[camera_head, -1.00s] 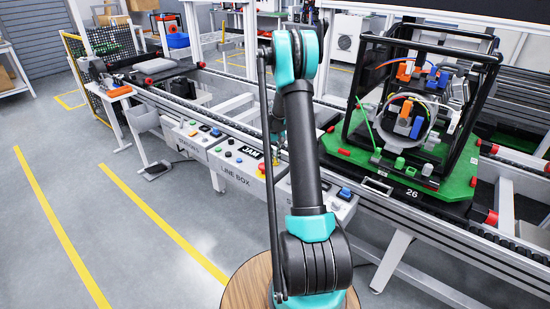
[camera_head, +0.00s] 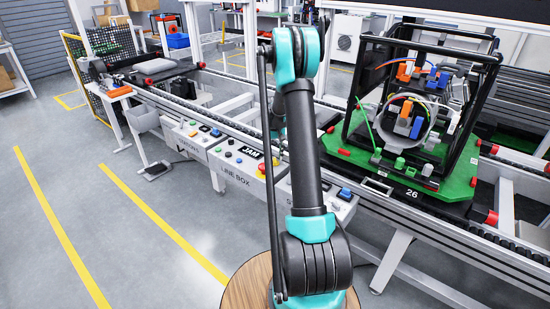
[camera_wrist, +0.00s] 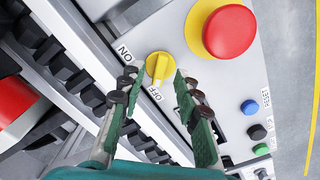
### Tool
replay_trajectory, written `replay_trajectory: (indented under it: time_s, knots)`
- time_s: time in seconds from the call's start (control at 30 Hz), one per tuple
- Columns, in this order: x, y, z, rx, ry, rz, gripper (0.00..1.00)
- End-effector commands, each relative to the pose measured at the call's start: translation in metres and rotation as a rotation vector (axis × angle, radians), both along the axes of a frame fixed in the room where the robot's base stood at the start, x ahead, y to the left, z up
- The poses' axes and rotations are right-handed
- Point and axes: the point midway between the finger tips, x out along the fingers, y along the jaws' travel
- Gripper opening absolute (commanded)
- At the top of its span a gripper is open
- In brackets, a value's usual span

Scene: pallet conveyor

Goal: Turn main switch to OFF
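The main switch is a yellow rotary knob (camera_wrist: 159,66) on a light grey panel in the wrist view. ON is printed at its upper left and OFF just below it. A white mark on the knob appears to lie on the side towards OFF. My gripper (camera_wrist: 156,80) is open, with one green finger on each side of the knob's near edge. A gap shows between each finger and the knob; I cannot tell the depth. In the head view my arm hides the gripper and most of the switch area.
A large red emergency button (camera_wrist: 229,31) on a yellow ring sits just right of the knob. Blue, black and green buttons (camera_wrist: 257,132) lie at the lower right. Conveyor rails (camera_wrist: 75,75) run along the left. A green pallet (camera_head: 460,185) with a black frame stands on the conveyor.

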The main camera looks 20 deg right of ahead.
Motion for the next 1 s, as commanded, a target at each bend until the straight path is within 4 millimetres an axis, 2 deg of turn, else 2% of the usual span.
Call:
replay_trajectory:
  time_s: [0.3,0.5,0.7,1.0]
  knots:
    - [0.0,0.0,0.064,0.0,0.0,0.0,0.33]
    - [0.0,0.0,0.094,0.0,0.0,0.0,0.33]
    - [0.0,0.0,0.106,0.0,0.0,0.0,0.33]
    - [0.0,0.0,0.106,0.0,0.0,0.0,0.33]
